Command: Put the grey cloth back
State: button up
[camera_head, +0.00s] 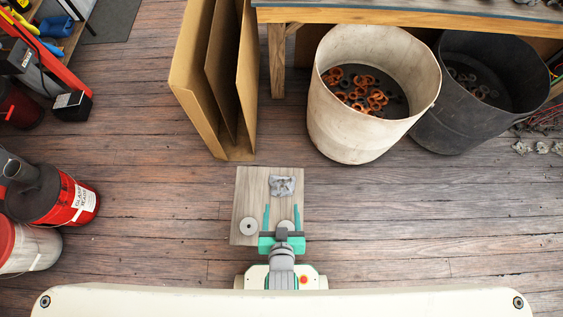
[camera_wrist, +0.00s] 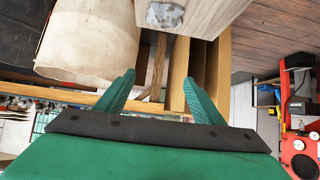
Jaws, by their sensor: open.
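The grey cloth (camera_head: 283,186) lies crumpled on a small wooden board (camera_head: 251,190), near its far edge. In the wrist view, the cloth (camera_wrist: 165,15) shows at the top edge on the wooden surface (camera_wrist: 212,14). My gripper (camera_head: 282,210) is open and empty. In the head view it appears over the near right part of the board, just short of the cloth. Both green fingers show apart in the wrist view (camera_wrist: 159,77), with nothing between them. A grey disc (camera_head: 249,227) lies at the board's near left. Another round grey piece is partly hidden by my gripper.
A tall open cardboard box (camera_head: 187,80) stands beyond the board. A cream bin (camera_head: 345,125) with orange and grey rings and a dark bin (camera_head: 450,130) stand by a workbench (camera_head: 277,60). Red containers (camera_head: 62,195) stand at left. Plank floor between is clear.

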jog(key=s+r+t, duration=0.2)
jog(key=s+r, duration=0.1)
jog(key=r, duration=0.5)
jog(key=s+r+t, duration=0.2)
jog(key=s+r, duration=0.1)
jog(key=r, duration=0.5)
jog(key=shift+s+r+t, duration=0.2)
jog(key=shift+s+t, duration=0.1)
jog(key=shift+s, duration=0.1)
jog(key=shift+w, duration=0.1)
